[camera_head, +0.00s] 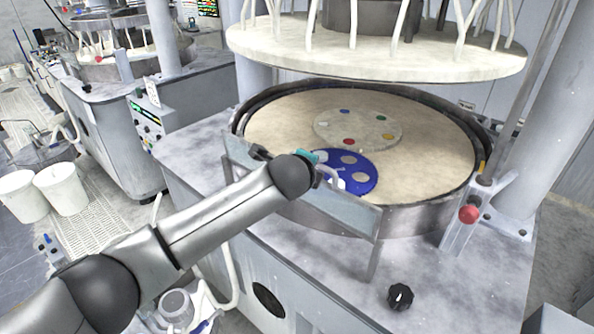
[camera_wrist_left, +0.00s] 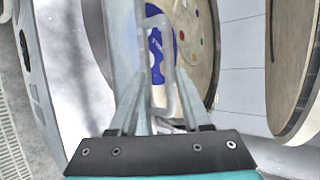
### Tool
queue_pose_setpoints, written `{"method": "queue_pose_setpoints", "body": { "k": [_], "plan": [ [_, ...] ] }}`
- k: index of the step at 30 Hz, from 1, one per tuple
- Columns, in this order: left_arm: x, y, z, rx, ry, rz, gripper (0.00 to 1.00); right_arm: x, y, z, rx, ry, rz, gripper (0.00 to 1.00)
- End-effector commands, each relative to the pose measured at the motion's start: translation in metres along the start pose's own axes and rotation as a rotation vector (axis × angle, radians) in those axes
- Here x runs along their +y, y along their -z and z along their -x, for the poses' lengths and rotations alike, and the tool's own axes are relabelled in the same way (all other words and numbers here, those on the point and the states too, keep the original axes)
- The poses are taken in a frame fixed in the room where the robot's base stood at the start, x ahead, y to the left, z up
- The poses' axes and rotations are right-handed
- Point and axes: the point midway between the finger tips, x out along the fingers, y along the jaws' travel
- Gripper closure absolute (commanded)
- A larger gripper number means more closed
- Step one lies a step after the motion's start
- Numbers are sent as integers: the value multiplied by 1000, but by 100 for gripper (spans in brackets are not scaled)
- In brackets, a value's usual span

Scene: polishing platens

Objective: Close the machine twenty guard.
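The guard (camera_head: 345,211) is a grey-blue panel along the near rim of the round platen basin (camera_head: 420,215). It also shows in the left wrist view (camera_wrist_left: 121,40). A pale loop handle (camera_head: 331,176) is on the guard and stands out in the wrist view (camera_wrist_left: 168,60). My left gripper (camera_head: 322,170) is at this handle, its far end partly hidden by my wrist in the head view. In the wrist view its two fingers (camera_wrist_left: 160,85) stand apart, with the handle between them; contact is not clear. My right gripper is not in view.
A blue carrier disc (camera_head: 358,182) and a pale disc (camera_head: 385,132) lie on the platen. A large upper plate (camera_head: 380,65) hangs above. A red knob (camera_head: 469,214) is at the right and a black knob (camera_head: 400,296) at the front. White buckets (camera_head: 62,190) stand left.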

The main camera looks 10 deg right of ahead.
Motion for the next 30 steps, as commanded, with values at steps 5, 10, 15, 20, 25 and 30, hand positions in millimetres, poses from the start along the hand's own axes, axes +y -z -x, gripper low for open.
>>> {"method": "queue_pose_setpoints", "body": {
  "k": [5, 10, 15, 20, 25, 30],
  "plan": [
    [1, -2, 19, -4, 0, -2, 53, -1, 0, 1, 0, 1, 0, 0],
    [2, -3, 37, -7, -1, -2, 53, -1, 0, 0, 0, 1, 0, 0],
    [3, -4, 57, -9, -2, -2, 53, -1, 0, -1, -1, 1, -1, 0],
    [4, -5, 75, -11, -2, -3, 53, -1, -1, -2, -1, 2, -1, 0],
    [4, -5, 91, -13, -3, -3, 53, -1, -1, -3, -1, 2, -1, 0],
    [4, -6, 98, -14, -4, -3, 53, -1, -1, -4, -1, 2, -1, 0]
  ]
}}
